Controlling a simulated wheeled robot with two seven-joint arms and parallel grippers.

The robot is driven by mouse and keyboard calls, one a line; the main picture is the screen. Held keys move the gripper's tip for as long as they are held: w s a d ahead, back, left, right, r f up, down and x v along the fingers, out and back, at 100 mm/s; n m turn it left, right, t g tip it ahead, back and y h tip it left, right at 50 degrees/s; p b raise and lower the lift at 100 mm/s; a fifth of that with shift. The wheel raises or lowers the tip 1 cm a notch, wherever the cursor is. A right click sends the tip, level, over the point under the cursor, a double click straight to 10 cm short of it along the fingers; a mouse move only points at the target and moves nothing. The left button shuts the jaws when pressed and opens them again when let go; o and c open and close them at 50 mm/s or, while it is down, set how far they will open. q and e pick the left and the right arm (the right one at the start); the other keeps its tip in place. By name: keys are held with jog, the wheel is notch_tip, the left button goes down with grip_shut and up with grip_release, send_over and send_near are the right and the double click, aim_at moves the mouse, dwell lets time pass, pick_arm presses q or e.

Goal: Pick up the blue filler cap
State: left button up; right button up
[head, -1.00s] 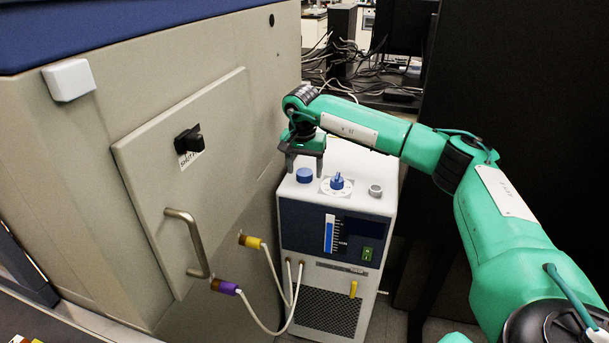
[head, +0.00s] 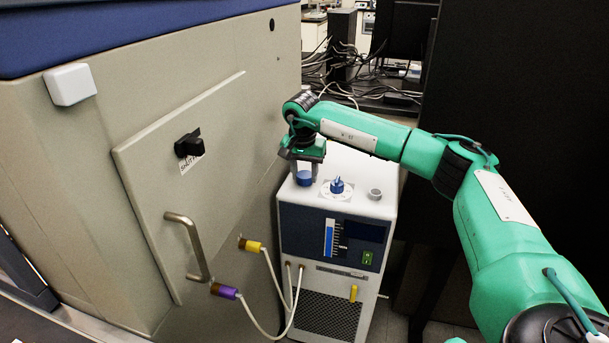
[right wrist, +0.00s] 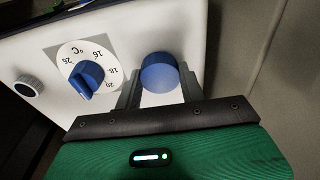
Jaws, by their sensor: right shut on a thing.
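The blue filler cap (head: 304,178) sits on the white top of the chiller unit (head: 372,205), at its left rear. In the right wrist view the round blue cap (right wrist: 159,73) lies between the two dark fingers. My right gripper (head: 304,174) points down from above and is shut on the cap. The cap still appears seated on the chiller top. My left gripper is not in view.
A blue temperature dial (head: 337,186) on a white scale stands right of the cap, with a small grey knob (head: 375,194) further right. A large beige cabinet (head: 90,150) with a handle (head: 190,245) is close on the left. Hoses run to yellow (head: 250,245) and purple (head: 224,291) fittings.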

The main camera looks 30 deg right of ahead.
aim_at(304, 174)
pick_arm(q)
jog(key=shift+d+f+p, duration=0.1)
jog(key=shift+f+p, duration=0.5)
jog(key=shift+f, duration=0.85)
pick_arm(e)
notch_tip(304, 174, up, 20)
jog(key=shift+f, duration=0.2)
jog(key=o, duration=0.3)
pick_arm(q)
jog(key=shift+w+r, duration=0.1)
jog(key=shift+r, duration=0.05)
pick_arm(e)
grip_shut()
